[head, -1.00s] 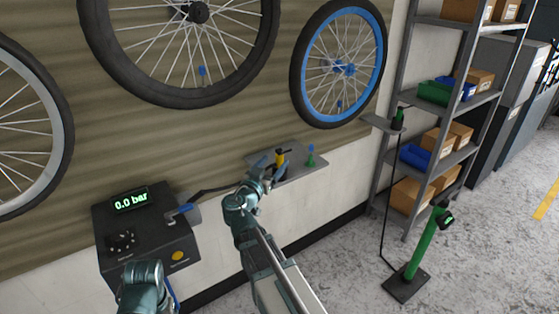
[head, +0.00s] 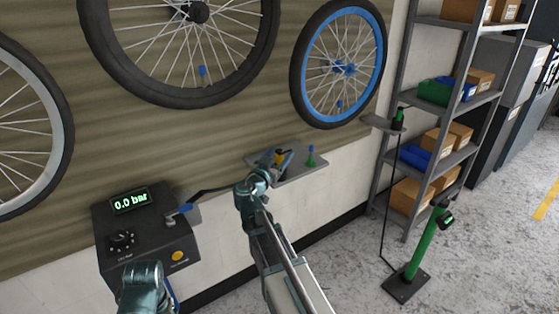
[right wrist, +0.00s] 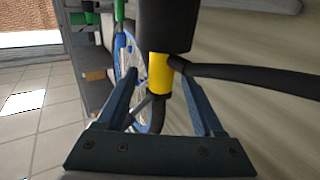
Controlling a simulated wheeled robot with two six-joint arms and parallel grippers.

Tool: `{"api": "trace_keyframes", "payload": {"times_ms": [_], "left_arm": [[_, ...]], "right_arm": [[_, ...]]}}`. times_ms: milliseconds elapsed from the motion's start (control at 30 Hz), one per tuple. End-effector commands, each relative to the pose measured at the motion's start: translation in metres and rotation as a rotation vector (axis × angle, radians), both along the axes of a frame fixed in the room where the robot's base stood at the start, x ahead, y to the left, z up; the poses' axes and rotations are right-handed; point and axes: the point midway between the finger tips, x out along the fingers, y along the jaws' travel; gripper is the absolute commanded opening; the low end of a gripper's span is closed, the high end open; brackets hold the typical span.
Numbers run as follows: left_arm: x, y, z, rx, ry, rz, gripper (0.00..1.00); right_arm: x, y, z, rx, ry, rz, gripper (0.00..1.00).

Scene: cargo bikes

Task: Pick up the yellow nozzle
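The yellow nozzle (head: 278,154) stands on a small grey wall shelf (head: 300,172), partly hidden by my right gripper (head: 284,160). In the right wrist view, the yellow nozzle (right wrist: 159,76) has a yellow band, a wide black part and a black hose leading right. The blue fingers of my right gripper (right wrist: 158,68) are open, one on each side of the nozzle, with a visible gap on the left. My left arm (head: 144,287) shows at the bottom left; its fingers cannot be made out clearly.
A dark pump box (head: 140,240) reads 0.0 bar and has a blue lever. Wheels hang above. A green floor pump (head: 421,243) and a storage rack (head: 400,60) stand to the right.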

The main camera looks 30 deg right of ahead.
Motion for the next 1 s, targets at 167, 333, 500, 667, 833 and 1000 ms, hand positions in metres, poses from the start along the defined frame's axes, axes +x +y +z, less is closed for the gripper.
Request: {"api": "trace_keyframes", "payload": {"times_ms": [167,333,500,667,833,1000], "left_arm": [[0.000,0.000,0.000,0.000,0.000,0.000,0.79],[0.000,0.000,0.000,0.000,0.000,0.000,0.79],[0.000,0.000,0.000,0.000,0.000,0.000,0.79],[0.000,0.000,0.000,0.000,0.000,0.000,0.79],[0.000,0.000,0.003,0.000,0.000,0.000,0.79],[0.000,0.000,0.011,0.000,0.000,0.000,0.79]], "right_arm": [[0.000,0.000,0.000,0.000,0.000,0.000,0.34],[0.000,0.000,0.000,0.000,0.000,0.000,0.04],[0.000,0.000,0.000,0.000,0.000,0.000,0.00],[0.000,0.000,0.000,0.000,0.000,0.000,0.00],[0.000,0.000,0.003,0.000,0.000,0.000,0.00],[0.000,0.001,0.011,0.000,0.000,0.000,0.00]]}}
